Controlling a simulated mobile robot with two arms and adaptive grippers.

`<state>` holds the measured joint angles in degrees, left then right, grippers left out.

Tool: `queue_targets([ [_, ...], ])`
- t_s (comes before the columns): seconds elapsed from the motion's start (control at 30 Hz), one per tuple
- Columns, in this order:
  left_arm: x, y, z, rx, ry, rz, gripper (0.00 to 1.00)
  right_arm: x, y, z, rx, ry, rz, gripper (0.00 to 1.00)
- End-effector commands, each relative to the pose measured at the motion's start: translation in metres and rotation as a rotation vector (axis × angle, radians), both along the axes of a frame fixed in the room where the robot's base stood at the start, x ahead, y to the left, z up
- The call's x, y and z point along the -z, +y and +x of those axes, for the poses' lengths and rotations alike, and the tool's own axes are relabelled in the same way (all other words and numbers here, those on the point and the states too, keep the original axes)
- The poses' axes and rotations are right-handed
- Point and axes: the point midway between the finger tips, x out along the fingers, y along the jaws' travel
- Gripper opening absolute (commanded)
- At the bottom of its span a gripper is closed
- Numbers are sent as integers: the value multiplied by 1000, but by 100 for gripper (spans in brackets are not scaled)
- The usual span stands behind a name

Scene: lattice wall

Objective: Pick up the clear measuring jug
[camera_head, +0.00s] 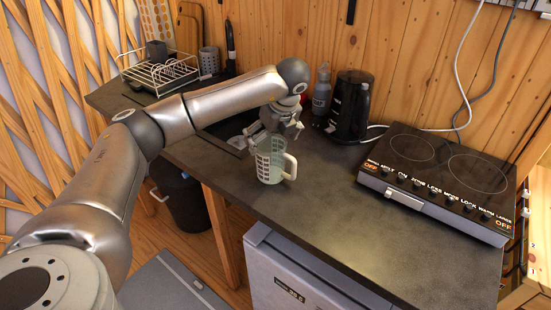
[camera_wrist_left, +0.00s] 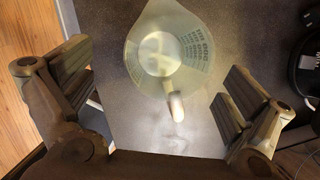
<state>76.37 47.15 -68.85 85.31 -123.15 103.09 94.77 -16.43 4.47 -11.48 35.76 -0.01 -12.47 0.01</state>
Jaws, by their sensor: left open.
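The clear measuring jug (camera_head: 268,164) stands upright on the dark worktop (camera_head: 330,205), near its front edge. Its handle is on the right in the head view. My left gripper (camera_head: 274,131) is just above and behind the jug, open and empty. In the left wrist view the jug (camera_wrist_left: 160,50) is seen from above, with printed measuring marks and its handle pointing down the picture. The two fingers of the left gripper (camera_wrist_left: 160,88) are spread wide on either side, apart from the jug. My right gripper is not in view.
A two-ring hob (camera_head: 436,176) is further right. A dish rack (camera_head: 160,76) stands at the back left. The worktop between jug and hob is clear.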

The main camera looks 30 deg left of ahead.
Motion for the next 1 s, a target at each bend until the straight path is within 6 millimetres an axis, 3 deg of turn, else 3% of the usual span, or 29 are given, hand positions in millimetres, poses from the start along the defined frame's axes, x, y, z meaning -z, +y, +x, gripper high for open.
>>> queue_targets([
  [0.1, 14, 5, 3, 1, 2, 0, 100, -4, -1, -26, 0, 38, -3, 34],
  [0.2, 21, 7, 5, 1, 0, -1, 100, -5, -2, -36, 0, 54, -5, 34],
  [0.33, 30, 9, 7, 2, 3, -2, 100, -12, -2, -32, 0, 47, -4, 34],
  [0.6, 65, 17, 17, 3, 2, -3, 100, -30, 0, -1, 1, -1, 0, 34],
  [0.9, 72, 19, 18, 5, 0, -2, 100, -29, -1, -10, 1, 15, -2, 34],
  [1.0, 72, 19, 18, 5, 0, -2, 88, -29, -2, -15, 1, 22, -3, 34],
])
